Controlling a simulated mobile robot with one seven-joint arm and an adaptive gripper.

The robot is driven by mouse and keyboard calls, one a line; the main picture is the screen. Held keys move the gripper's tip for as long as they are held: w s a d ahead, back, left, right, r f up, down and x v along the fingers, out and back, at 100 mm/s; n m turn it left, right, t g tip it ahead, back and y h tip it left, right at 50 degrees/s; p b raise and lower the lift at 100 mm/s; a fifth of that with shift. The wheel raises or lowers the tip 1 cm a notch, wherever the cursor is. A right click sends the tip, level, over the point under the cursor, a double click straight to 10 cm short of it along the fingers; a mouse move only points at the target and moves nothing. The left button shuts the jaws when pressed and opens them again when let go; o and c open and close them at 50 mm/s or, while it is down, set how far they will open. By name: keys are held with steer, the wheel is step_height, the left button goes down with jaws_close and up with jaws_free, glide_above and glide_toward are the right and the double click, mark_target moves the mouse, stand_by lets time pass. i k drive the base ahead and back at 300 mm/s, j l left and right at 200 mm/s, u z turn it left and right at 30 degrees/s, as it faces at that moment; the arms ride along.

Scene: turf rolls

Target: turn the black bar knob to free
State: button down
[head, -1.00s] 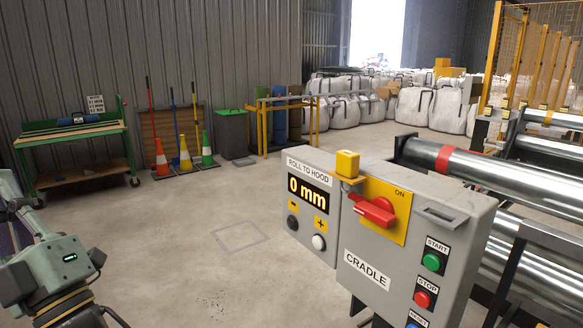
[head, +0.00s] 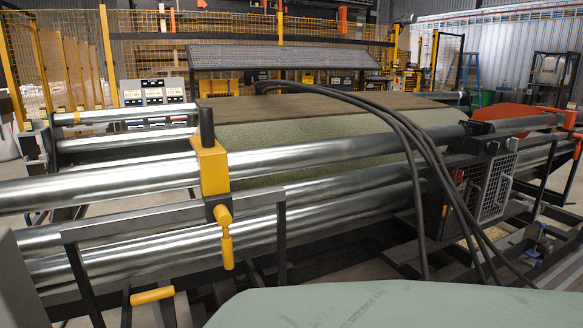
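No black bar knob can be made out for certain in the head view. A dark box (head: 434,215) by the rollers at right of centre bears small light and red marks, too small to read. A yellow clamp block (head: 212,170) sits around the upper steel roller, with an upright black handle (head: 206,126) on top and a yellow crank handle (head: 226,238) hanging at its front. My gripper is not in view.
Long steel rollers (head: 330,150) on a dark frame cross the view. Black hoses (head: 432,168) arch over them and hang down in front. A wire-mesh guard (head: 494,188) stands right of the dark box. Yellow fencing (head: 130,48) and control panels (head: 153,92) are behind.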

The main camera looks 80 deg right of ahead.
mark_target(492, 147)
steer(key=z, duration=3)
steer(key=i+l+u, duration=0.1)
steer(key=i, duration=0.3)
steer(key=i+l, duration=0.2)
steer(key=i, duration=0.15)
steer(key=i+l+u, duration=0.15)
steer(key=i, duration=0.25)
